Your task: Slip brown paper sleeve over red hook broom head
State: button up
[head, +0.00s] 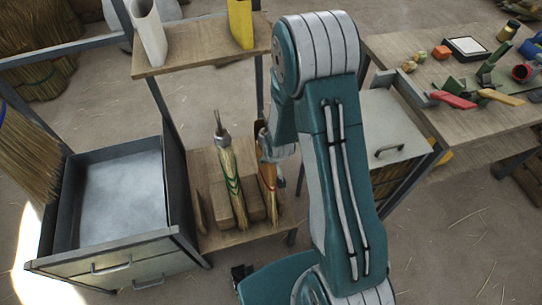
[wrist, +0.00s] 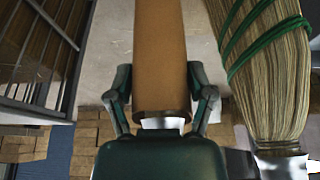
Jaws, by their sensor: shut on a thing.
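The brown paper sleeve (wrist: 160,60) fills the middle of the wrist view, with my gripper's (wrist: 160,98) fingers shut on its sides near its lower rim. A pale metal collar (wrist: 163,123) shows just past that rim. In the head view the sleeve (head: 266,152) stands upright over the low wooden rack, and straw of the broom head (head: 271,187) with a reddish edge shows below it. The sleeve appears to be around this broom's upper part; the hook is not clear. My arm partly hides the gripper there.
A green-bound broom (head: 230,180) stands close on the left in the rack (head: 211,240); it is at the right in the wrist view (wrist: 265,75). White (head: 149,32) and yellow (head: 240,22) sleeves stand on the shelf above. An open drawer (head: 172,232) is left, a cluttered table (head: 400,48) right.

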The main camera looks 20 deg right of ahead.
aim_at(274, 174)
jog(key=shift+f, duration=1.15)
jog(key=shift+f, duration=5)
jog(key=o, duration=0.9)
jog(key=shift+r, duration=0.15)
jog(key=v, duration=1.1)
jog(key=shift+s+r, duration=0.2)
jog(key=shift+r, duration=0.1)
jog(key=shift+r, duration=0.1)
